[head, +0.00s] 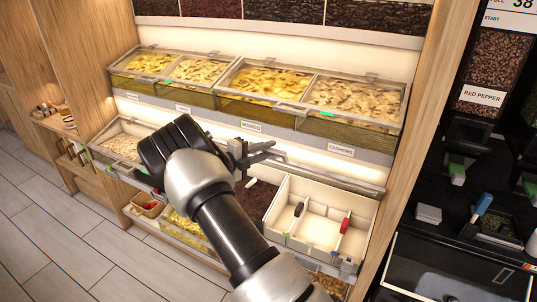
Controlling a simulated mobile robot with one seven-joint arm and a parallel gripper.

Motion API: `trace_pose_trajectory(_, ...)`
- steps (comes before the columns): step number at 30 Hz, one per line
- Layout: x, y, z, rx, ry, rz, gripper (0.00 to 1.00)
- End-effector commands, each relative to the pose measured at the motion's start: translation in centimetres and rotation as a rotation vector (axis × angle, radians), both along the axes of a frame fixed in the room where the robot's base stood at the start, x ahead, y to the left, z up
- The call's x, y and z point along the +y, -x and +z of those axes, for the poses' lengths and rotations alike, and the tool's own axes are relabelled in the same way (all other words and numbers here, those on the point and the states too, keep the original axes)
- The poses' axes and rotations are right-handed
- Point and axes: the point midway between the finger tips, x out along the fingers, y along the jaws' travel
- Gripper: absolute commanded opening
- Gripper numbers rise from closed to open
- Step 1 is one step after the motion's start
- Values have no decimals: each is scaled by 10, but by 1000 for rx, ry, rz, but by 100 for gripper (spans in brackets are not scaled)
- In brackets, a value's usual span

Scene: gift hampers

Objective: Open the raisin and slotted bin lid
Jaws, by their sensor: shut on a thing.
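The raisin bin (257,198) holds dark raisins and is partly hidden by my arm. The slotted bin (318,232) to its right is white, with dividers and a black and a red-handled tool in it. A grey bar (335,178), which looks like the edge of their lid, runs above the back of both bins. My gripper (264,153) is at the left part of this bar and shut on it. The insides of both bins show; the exact angle of the lid cannot be told.
Clear-lidded bins of dried fruit and nuts (262,82) stand on the shelf above, close over my gripper. Another bin (122,146) is at the left. A wooden post (408,130) stands right of the bins, with a dark counter (455,265) beyond it.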

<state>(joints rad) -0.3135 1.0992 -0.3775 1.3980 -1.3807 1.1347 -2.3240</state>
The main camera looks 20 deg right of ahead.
Motion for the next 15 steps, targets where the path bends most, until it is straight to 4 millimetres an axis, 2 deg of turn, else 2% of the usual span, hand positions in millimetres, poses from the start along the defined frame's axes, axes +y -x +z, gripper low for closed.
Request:
trace_pose_trajectory(6,-1,-8,0,0,-2,0,0)
trace_pose_trajectory(15,-1,-8,-1,0,-2,-1,0)
